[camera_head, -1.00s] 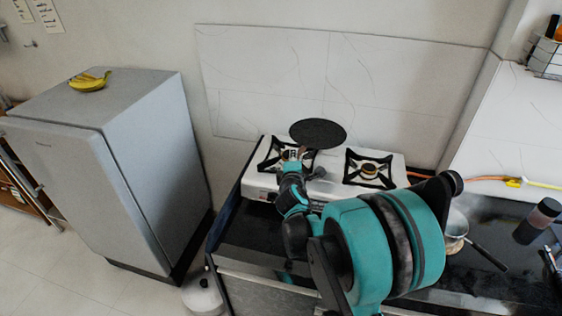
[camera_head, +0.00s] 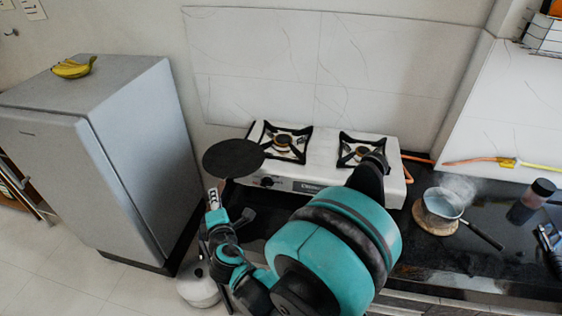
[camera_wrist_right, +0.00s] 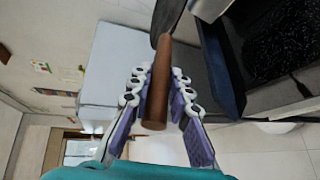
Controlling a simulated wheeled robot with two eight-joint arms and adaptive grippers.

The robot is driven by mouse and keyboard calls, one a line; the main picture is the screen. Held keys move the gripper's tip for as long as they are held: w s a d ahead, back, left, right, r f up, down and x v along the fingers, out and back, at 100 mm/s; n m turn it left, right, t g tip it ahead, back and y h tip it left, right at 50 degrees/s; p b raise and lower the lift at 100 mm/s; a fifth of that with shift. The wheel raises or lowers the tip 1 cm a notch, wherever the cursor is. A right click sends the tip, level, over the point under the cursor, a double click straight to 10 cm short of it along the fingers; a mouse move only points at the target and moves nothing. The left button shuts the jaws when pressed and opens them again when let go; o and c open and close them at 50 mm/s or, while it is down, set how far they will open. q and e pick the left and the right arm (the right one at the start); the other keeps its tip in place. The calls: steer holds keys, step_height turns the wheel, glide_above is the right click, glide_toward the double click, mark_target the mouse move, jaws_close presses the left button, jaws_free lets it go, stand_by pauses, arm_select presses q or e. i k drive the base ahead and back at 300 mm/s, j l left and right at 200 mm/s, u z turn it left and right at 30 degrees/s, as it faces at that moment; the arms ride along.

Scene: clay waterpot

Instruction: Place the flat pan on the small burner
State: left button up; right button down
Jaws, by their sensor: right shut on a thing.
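The flat pan (camera_head: 233,158) is a dark round disc, held in the air off the left front corner of the white stove (camera_head: 318,182). My right gripper (camera_head: 213,196) is shut on its handle. In the right wrist view the fingers (camera_wrist_right: 160,85) close around the brown handle (camera_wrist_right: 158,85), and a dark part of the pan (camera_wrist_right: 166,14) shows at the top. The stove has a left burner (camera_head: 284,143) and a right burner (camera_head: 360,150), both empty with black grates; I cannot tell clearly which is smaller.
A steaming pot (camera_head: 443,204) sits on a round wooden mat (camera_head: 425,221) right of the stove. A dark bottle (camera_head: 531,198) stands farther right. A grey fridge (camera_head: 130,150) with bananas (camera_head: 73,68) stands left.

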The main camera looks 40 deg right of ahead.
mark_target(348, 156)
steer(key=j+z, duration=0.1)
steer(key=z, duration=0.85)
steer(key=i+j+z, duration=0.1)
steer(key=j+z, duration=0.3)
steer(key=j, duration=0.3)
steer(key=j+z, duration=0.45)
steer(key=j, duration=0.25)
steer(key=i+j, duration=0.1)
steer(key=j, duration=0.25)
steer(key=i+j, duration=0.1)
steer(key=j, duration=0.25)
steer(key=i+l, duration=0.1)
steer(key=i, duration=0.1)
